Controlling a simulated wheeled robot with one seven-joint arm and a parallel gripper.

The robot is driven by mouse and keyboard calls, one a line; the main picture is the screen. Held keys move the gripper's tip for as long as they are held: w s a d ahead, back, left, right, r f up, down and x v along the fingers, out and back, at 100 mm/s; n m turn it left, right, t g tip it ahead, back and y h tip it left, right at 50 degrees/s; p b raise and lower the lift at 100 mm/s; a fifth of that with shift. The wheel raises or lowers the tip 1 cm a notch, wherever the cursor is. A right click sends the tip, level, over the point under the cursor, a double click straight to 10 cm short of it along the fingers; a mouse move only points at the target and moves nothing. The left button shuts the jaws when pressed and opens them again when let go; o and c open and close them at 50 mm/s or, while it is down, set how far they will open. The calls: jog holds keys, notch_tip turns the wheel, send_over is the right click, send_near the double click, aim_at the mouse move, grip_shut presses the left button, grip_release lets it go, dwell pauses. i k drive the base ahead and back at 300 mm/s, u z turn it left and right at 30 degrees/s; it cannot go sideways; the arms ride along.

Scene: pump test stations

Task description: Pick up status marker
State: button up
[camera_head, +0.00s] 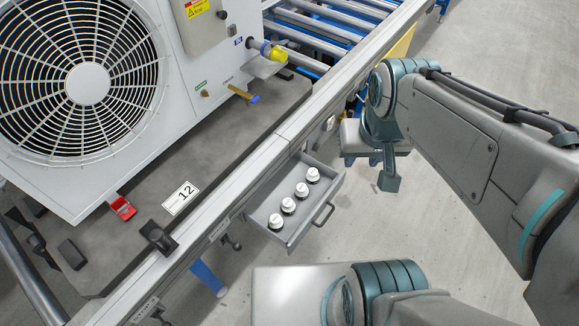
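Several status markers, small pucks with white tops and dark bases, stand in a diagonal row in the open grey drawer (263,216). The nearest marker (276,222) is at the lower left of the row. The others are a second marker (288,206), a third marker (302,190) and the farthest marker (313,175). My gripper (384,172) hangs at the end of my arm, to the right of the drawer and apart from the markers. Its fingers are seen from above and partly hidden, so their opening is unclear.
The drawer's handle (323,215) faces right. Above the drawer runs the conveyor's grey side rail (250,180). A large fan unit (85,85) stands on a dark pallet (130,235) with a label marked 12 (181,198) and a red clip (123,207). The floor (480,60) is clear at the upper right.

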aim_at(276, 223)
jog(key=z, duration=1.3)
jog(key=i, duration=1.2)
jog(key=u, duration=3.05)
